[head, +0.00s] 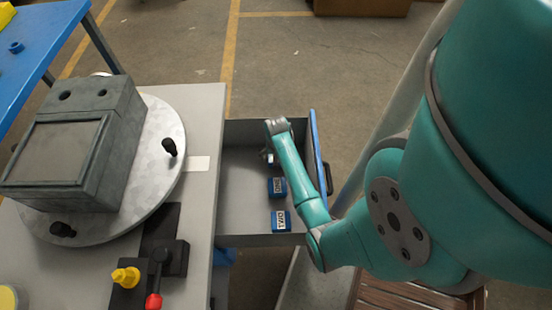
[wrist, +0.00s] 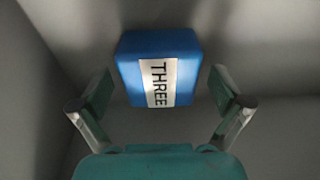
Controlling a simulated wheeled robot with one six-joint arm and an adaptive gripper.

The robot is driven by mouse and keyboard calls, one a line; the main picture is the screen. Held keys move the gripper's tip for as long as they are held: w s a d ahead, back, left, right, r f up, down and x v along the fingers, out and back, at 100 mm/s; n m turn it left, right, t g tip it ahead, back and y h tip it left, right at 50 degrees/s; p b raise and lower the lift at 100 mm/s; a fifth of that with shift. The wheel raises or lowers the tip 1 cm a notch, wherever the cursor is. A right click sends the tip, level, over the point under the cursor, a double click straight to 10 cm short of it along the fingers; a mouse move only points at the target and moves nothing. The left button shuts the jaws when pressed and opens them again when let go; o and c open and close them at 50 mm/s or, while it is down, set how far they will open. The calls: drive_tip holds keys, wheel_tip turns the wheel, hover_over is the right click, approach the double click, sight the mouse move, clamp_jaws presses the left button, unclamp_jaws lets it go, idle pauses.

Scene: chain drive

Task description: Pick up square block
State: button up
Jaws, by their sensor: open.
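A blue square block with a white label reading THREE (wrist: 150,55) lies in the drawer in the wrist view. My gripper (wrist: 160,95) is open, with one finger on each side of the block's near part and a gap on both sides. In the head view my gripper (head: 268,156) is inside the open drawer near its far end, and the THREE block is hidden there. Two more blue blocks lie in the drawer: one (head: 277,193) whose small label seems to read ONE, and nearer one labelled TWO (head: 281,228).
The open grey drawer (head: 238,200) has side walls and a blue front (head: 317,150) with a dark handle. Left of it, the worktop (head: 207,110) carries a round plate (head: 165,125) with a grey machine box (head: 110,130), and a control unit with a red-tipped lever (head: 153,301).

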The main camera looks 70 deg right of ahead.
drive_tip(key=c, duration=1.6)
